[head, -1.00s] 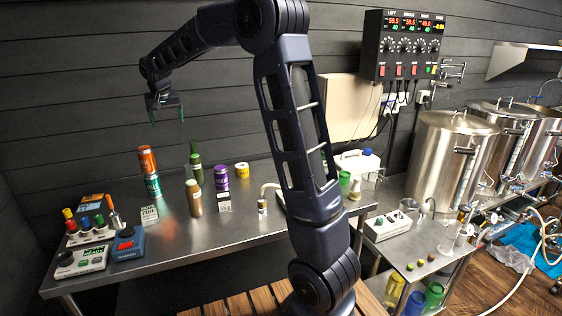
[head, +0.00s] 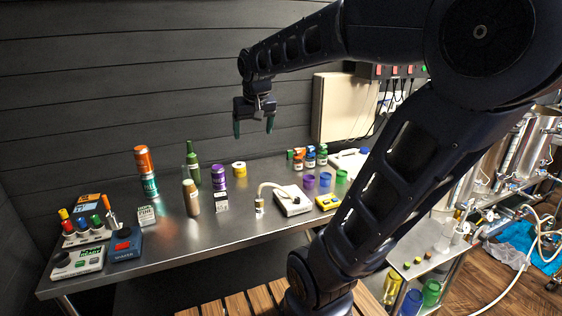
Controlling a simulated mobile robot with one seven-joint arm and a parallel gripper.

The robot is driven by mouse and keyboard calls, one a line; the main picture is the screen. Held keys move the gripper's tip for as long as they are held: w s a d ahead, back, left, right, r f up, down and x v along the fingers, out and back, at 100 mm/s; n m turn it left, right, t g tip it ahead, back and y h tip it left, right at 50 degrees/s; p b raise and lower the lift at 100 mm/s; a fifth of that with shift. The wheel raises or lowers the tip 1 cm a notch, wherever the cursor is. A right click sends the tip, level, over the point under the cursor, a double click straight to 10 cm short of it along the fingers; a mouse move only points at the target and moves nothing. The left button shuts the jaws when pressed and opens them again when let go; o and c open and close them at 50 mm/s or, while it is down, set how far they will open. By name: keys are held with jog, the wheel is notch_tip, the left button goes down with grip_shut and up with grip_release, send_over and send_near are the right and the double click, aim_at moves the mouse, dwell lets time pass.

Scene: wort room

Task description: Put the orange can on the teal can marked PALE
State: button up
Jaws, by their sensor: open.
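The orange can (head: 144,159) stands upright on top of the teal can (head: 150,186) at the left part of the steel table (head: 240,232). The two look stacked in line, and the lettering on the teal can is too small to read. My gripper (head: 254,126) hangs fingers down, open and empty, in the air above the back of the table. It is well to the right of the stacked cans and higher than them, and touches nothing.
A green bottle (head: 193,163), a tan bottle (head: 191,198), a purple can (head: 219,178) and a yellow roll (head: 239,169) stand right of the stack. Switch boxes (head: 78,261) and markers fill the left end. A white device (head: 293,201) and coloured cups (head: 326,180) stand further right.

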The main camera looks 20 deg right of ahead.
jog(key=s+d+f, duration=0.2)
jog(key=s+f, duration=0.1)
jog(key=s, duration=0.3)
jog(key=s+d+f, duration=0.2)
jog(key=s+f, duration=0.1)
jog(key=s, duration=0.3)
